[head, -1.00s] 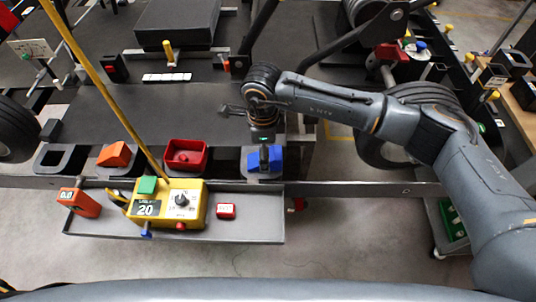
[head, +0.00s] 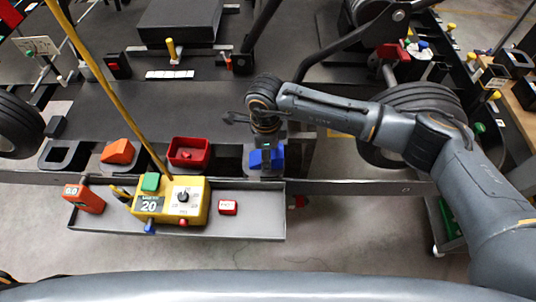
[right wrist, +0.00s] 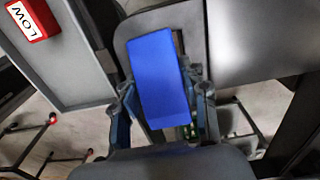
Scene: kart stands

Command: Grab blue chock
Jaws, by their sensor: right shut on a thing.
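The blue chock (head: 258,159) sits at the right end of the row on the black bench's front edge. In the right wrist view the blue chock (right wrist: 158,75) fills the middle, between the two fingers. My right gripper (head: 266,160) reaches down onto it from above and is shut on it; in the right wrist view the fingers of my right gripper (right wrist: 163,112) lie along both sides of it. Whether the chock still touches its holder is hard to tell. My left gripper is not in view.
An orange chock (head: 118,151) and a red tray (head: 188,153) stand left of the blue chock. A grey shelf (head: 255,215) in front holds a yellow control box (head: 165,205), an orange device (head: 84,198) and a red LOW block (head: 228,207). A tyre stands right.

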